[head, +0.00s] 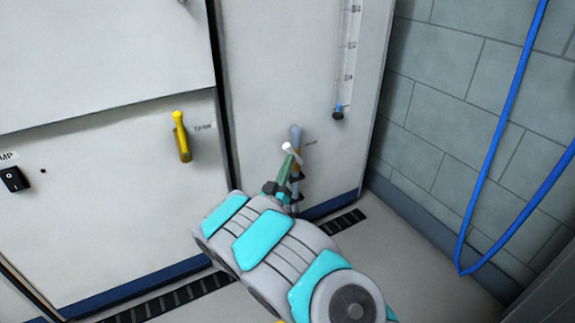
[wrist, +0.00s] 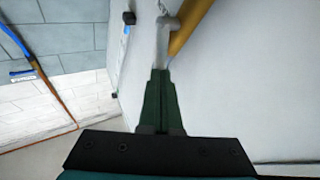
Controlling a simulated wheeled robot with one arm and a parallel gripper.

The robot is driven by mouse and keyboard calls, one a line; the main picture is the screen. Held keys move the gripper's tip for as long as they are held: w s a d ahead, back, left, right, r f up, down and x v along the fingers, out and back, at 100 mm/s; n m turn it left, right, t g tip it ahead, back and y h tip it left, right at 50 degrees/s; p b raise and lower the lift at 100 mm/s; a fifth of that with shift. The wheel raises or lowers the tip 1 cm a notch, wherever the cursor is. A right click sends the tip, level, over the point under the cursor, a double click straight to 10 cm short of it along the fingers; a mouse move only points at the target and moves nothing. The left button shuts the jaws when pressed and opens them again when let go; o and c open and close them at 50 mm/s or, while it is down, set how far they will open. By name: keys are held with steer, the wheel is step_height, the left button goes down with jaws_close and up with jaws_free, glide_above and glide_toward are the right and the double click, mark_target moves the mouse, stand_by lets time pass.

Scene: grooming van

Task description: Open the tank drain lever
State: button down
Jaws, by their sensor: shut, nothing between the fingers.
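My gripper (head: 288,162) is shut and empty. Its green fingertips (wrist: 160,72) are together just at the grey stub; I cannot tell whether they touch it. A second yellow lever (head: 182,137) hangs roughly upright on the left panel, apart from my gripper.
A clear sight tube (head: 348,60) with a dark lower fitting runs up the panel above right. A black switch (head: 14,179) is at far left. A blue hose (head: 500,130) hangs on the grey block wall. A dark floor grating (head: 340,222) lies below the panels.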

mark_target(295, 155)
steer(key=shift+r, duration=0.1)
steer(key=shift+w+d+r+m+g+p, duration=0.25)
steer(key=shift+r+m+g+p, duration=0.2)
steer(key=shift+m+g, duration=0.3)
steer(key=shift+w+d+r+m+g+p, duration=0.15)
steer(key=shift+d+r+m+g+p, duration=0.25)
steer(key=shift+m+g+p, duration=0.35)
steer(key=shift+w+d+r+m+g+p, duration=0.2)
steer(key=shift+d+r+m+g+p, duration=0.15)
steer(key=shift+m+g, duration=0.4)
